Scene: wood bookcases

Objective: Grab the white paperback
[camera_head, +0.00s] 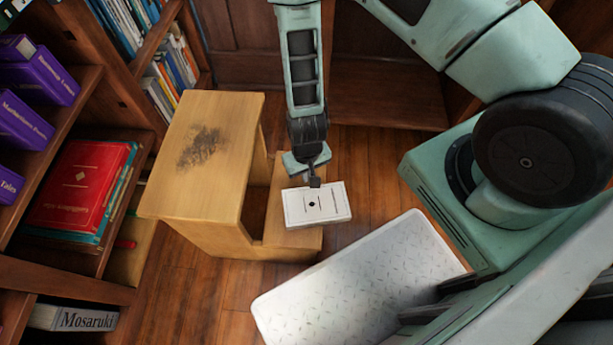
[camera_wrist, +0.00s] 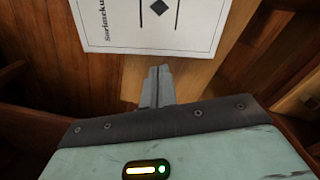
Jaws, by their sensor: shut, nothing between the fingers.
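The white paperback (camera_head: 318,207) lies flat on the lower step of a wooden step stool (camera_head: 200,160), cover up, with a dark diamond and small text on it. It also shows at the top of the wrist view (camera_wrist: 150,22), partly cut off by the frame edge. My gripper (camera_head: 314,182) points down at the book's far edge in the head view. In the wrist view the fingers (camera_wrist: 158,72) are together and empty, just short of the book's edge. Whether the fingertips touch the book I cannot tell.
A bookcase on the left holds purple books (camera_head: 35,85), a red book (camera_head: 82,185) on a teal one, and a book marked Mosaruki (camera_head: 75,318). The stool's higher step stands left of the paperback. A pale patterned platform (camera_head: 360,280) is in front. Wood floor shows between them.

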